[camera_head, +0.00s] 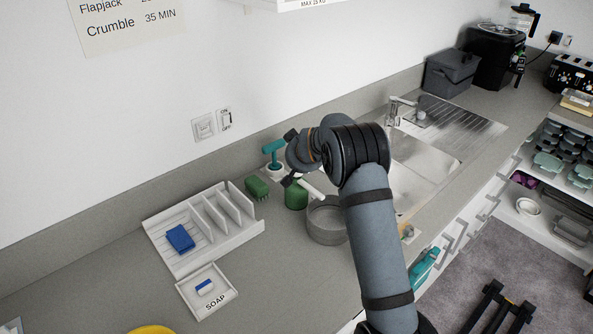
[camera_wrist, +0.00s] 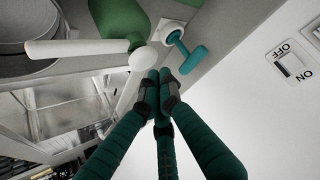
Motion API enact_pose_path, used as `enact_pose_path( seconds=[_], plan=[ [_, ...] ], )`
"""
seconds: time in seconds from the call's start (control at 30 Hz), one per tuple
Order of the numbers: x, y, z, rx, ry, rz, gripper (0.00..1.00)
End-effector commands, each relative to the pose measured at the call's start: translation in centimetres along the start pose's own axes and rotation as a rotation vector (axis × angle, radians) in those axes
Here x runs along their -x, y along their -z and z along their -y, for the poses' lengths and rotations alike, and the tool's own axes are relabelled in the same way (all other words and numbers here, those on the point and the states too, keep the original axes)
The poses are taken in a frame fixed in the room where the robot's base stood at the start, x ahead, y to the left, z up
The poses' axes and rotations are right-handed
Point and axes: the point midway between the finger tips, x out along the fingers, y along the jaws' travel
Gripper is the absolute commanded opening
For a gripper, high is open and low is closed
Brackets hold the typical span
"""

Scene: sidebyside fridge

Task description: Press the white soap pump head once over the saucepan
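A green soap bottle (camera_head: 296,196) stands on the worktop, with its white pump (camera_head: 311,189) pointing over the grey saucepan (camera_head: 327,222). In the wrist view the white pump head (camera_wrist: 143,59) and its long spout (camera_wrist: 75,48) show clearly. The spout reaches over the saucepan (camera_wrist: 28,45), and the green bottle (camera_wrist: 118,20) is behind. My gripper (camera_wrist: 160,86) has its dark teal fingers drawn together, with nothing seen between them. The fingertips appear right beside the pump head; I cannot tell whether they touch. In the head view my arm hides the fingertips and part of the saucepan.
A teal T-shaped handle (camera_head: 273,151) on a white base stands behind the bottle, close to my fingers. A green brush (camera_head: 257,188) and a white rack (camera_head: 198,235) with a blue sponge (camera_head: 180,238) are left. The sink (camera_head: 427,158) is right.

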Motion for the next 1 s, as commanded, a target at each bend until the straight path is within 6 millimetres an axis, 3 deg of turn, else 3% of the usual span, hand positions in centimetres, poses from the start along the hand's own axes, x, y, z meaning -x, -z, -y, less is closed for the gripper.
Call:
enact_pose_path(
  seconds=[1.0],
  plan=[
    [-0.76,-0.78,0.00,0.000,0.000,0.000,0.00]
  ],
)
